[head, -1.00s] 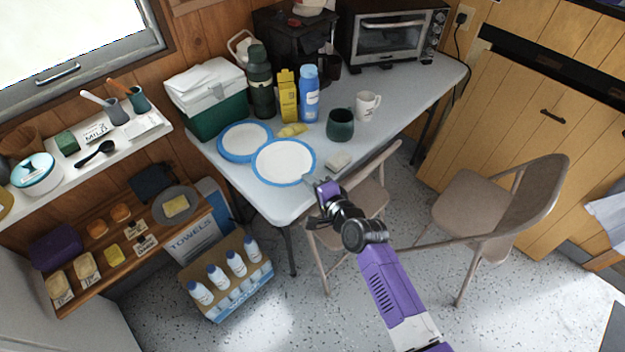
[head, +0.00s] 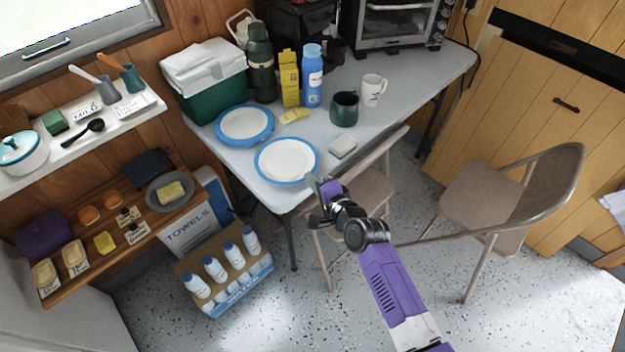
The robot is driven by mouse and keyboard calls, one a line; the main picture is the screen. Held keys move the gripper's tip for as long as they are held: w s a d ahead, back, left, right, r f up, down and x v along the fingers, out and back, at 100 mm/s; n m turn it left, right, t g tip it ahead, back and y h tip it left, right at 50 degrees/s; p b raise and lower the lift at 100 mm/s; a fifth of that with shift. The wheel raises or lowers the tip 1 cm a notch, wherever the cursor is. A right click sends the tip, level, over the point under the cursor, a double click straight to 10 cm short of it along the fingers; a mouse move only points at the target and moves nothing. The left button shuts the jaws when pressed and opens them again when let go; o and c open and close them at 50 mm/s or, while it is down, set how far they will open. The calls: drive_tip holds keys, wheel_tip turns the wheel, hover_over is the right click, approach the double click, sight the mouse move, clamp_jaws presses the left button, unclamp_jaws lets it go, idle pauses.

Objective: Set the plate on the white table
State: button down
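A white plate with a blue rim (head: 287,161) is at the near left corner of the white table (head: 410,85). My gripper (head: 316,183) is at the plate's near right edge, its fingertips at the rim. It appears shut on the plate, though the fingers are small and partly hidden. I cannot tell whether the plate rests on the tabletop or is just above it. A similar blue-rimmed plate (head: 244,125) lies behind it to the left, with a narrow gap between the two.
A pale block (head: 343,146), a green mug (head: 344,108), a white mug (head: 373,90) and a yellow item (head: 295,116) are near the plates. A green cooler (head: 205,85), bottles and a toaster oven (head: 395,25) stand behind. A folding chair (head: 362,192) stands at the table's front.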

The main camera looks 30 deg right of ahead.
drive_tip(key=shift+f+b, duration=0.45)
drive_tip(key=shift+f, duration=0.1)
idle(0.4)
drive_tip(key=c, duration=1.6)
unclamp_jaws()
drive_tip(key=shift+o, duration=0.2)
drive_tip(key=shift+s+f, duration=0.1)
drive_tip(key=shift+f, duration=0.05)
drive_tip(key=shift+s+f, duration=0.1)
drive_tip(key=shift+f, duration=0.05)
drive_tip(key=r+v, duration=0.1)
drive_tip(key=v, duration=0.6)
drive_tip(key=shift+s, duration=0.2)
